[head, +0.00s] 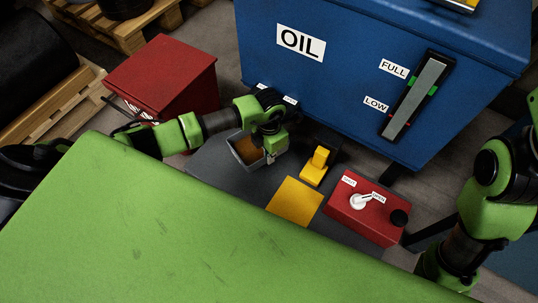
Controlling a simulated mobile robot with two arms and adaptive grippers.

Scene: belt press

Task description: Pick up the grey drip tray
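The grey drip tray (232,148) is a small open box with brown content inside. It sits on the dark grey surface below the blue oil tank. My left gripper (270,154) points down at the tray's right side, with its fingertips at or over the rim. The gripper hides that part of the tray. I cannot tell whether the fingers are closed on the rim. My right arm is at the right edge, and its gripper is not visible.
The blue tank (330,85) marked OIL stands behind the tray. A yellow valve-like part (316,167), a yellow plate (294,202) and a red control box (366,209) with a white lever are to the right. A red cabinet (165,80) stands at left, near pallets (50,112).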

